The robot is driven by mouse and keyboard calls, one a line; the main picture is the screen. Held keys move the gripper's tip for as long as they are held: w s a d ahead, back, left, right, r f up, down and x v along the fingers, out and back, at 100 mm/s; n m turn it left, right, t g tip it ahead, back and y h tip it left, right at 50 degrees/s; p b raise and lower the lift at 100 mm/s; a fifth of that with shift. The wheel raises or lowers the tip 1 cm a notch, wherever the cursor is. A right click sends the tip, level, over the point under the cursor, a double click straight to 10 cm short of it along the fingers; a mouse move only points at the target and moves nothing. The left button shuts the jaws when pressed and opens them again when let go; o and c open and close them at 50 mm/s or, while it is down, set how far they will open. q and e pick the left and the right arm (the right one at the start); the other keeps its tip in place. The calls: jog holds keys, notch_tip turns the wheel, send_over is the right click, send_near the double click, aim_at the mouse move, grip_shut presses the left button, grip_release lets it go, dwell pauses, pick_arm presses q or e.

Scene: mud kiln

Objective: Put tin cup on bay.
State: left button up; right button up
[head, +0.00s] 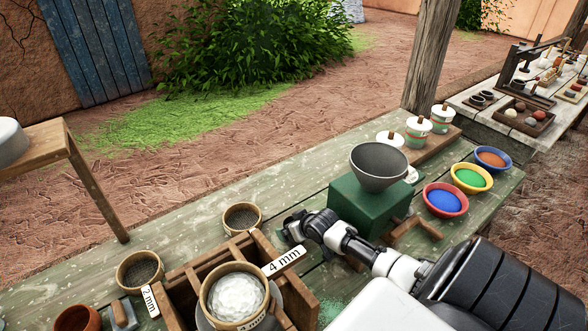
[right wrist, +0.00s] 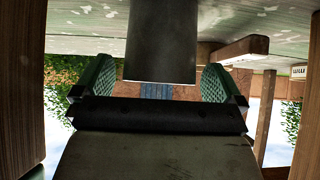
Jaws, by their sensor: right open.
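The tin cup (right wrist: 161,45), a plain grey cylinder, shows at the top of the right wrist view, which is upside down. It is between or just ahead of the two green-padded fingers of my open right gripper (right wrist: 157,85), with a gap on each side. In the head view my right gripper (head: 292,229) is over the bench beside the wooden rack; I cannot make out the cup there. The wooden rack (head: 302,299) at the bottom has open compartments; I cannot tell which part is the bay. My left gripper is not in view.
The green mill (head: 352,208) with its grey funnel (head: 379,163) stands close right of the gripper. A round sieve (head: 242,217) is just left of it; another sieve (head: 235,297) with white material sits on the rack. Pigment bowls (head: 446,201) are right.

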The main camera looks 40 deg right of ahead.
jog(key=shift+w+f, duration=0.5)
jog(key=shift+s, duration=0.1)
jog(key=shift+c, duration=0.3)
